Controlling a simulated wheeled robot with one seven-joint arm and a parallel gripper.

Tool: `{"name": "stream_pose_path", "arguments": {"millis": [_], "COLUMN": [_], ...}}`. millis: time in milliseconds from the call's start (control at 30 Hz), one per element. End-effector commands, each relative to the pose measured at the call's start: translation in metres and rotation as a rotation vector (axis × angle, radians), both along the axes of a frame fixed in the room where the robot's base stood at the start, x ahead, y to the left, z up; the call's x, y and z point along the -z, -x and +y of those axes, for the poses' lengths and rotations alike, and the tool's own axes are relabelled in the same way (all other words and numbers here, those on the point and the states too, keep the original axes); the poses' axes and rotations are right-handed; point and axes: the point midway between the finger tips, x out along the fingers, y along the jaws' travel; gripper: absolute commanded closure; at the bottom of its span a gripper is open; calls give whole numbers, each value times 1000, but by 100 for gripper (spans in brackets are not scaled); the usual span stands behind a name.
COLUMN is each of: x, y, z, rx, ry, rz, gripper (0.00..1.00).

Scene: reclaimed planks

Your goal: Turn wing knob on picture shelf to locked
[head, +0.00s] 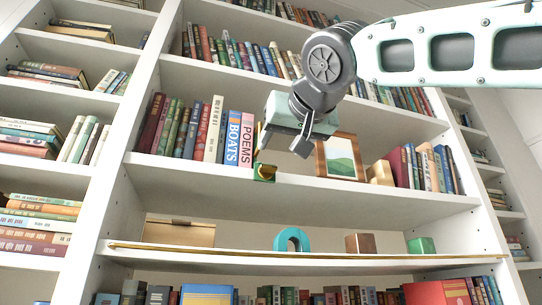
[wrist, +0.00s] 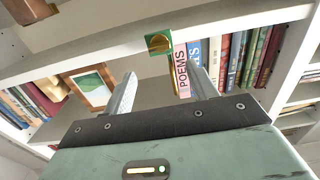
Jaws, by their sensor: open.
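The wing knob (head: 264,172) is a small brass piece on a green plate at the front edge of the picture shelf (head: 330,192). In the wrist view the knob (wrist: 158,43) shows at top centre, just beyond the gap between my fingers. Its wing looks small, and I cannot tell whether it stands at locked. My gripper (head: 280,148) is open and empty, in front of and a little above the knob in the head view. In the wrist view my gripper (wrist: 163,74) has its two fingers wide apart, not touching the knob.
The picture shelf holds books (head: 247,140), a framed picture (head: 342,158) and a wooden block (head: 380,172). The shelf below holds a wooden box (head: 178,233), a blue arch (head: 291,239), a brown block (head: 360,243) and a green block (head: 421,245). Space before the knob is clear.

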Motion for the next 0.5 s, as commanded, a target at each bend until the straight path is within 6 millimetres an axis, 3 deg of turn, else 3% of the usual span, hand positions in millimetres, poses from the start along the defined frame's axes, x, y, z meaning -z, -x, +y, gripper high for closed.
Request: {"name": "stream_pose_path", "arguments": {"millis": [200,500], "x": [-3,-1], "y": [-44,-77], "z": [13,22], "rx": [1,0], "ry": [1,0], "rz": [4,0], "gripper": [42,42]}}
